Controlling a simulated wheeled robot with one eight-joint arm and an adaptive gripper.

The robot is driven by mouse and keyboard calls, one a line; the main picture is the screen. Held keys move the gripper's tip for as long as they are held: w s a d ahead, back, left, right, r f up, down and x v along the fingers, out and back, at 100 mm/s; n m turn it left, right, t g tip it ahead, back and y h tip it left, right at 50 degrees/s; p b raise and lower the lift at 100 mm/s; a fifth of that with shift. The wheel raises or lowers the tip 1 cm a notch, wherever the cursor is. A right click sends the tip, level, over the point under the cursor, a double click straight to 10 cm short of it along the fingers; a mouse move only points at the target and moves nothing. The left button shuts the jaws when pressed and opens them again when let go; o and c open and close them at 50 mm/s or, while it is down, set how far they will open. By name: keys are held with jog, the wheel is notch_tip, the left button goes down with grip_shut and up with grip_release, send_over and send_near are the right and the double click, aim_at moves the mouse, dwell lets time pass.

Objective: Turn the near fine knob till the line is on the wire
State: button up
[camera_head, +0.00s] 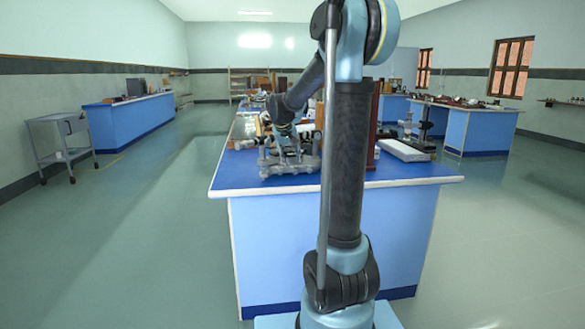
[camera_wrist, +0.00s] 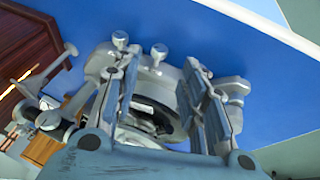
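A grey metal spectrometer (camera_head: 275,166) stands on the near end of the blue bench, partly behind my arm. In the wrist view its body, with a dark round ring (camera_wrist: 150,120), lies below and between my fingers. Small grey knobs show on it: one at the top (camera_wrist: 120,38), another beside it (camera_wrist: 159,51). I cannot tell which knob is the near fine knob. My gripper (camera_wrist: 158,80) is open, its two fingers apart, with no knob clearly held between them. In the head view the fingertips blend into the instrument. The line and the wire are not visible.
The blue bench top (camera_head: 225,180) is clear at its front left corner. A brown wooden cabinet (camera_wrist: 25,45) stands beside the instrument in the wrist view. A white-topped box (camera_head: 403,150) and a dark stand (camera_head: 424,125) are at the right. Open floor lies left of the bench.

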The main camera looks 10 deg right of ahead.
jog(key=shift+v, duration=2.45)
jog(key=s+d+f+g+y, duration=0.1)
jog(key=s+d+f, duration=0.15)
jog(key=s, duration=0.85)
jog(key=s+d+f, duration=0.2)
jog(key=s+f, duration=0.2)
jog(key=s, duration=0.8)
jog(key=s+f+g+y, duration=0.1)
jog(key=s+f, duration=1.2)
jog(key=s, duration=0.4)
jog(key=shift+a+f+y, duration=0.2)
jog(key=shift+a+y, duration=0.2)
jog(key=shift+a, duration=0.05)
jog(key=shift+w+f+g, duration=0.2)
jog(key=shift+w+g, duration=0.1)
jog(key=shift+w, duration=0.2)
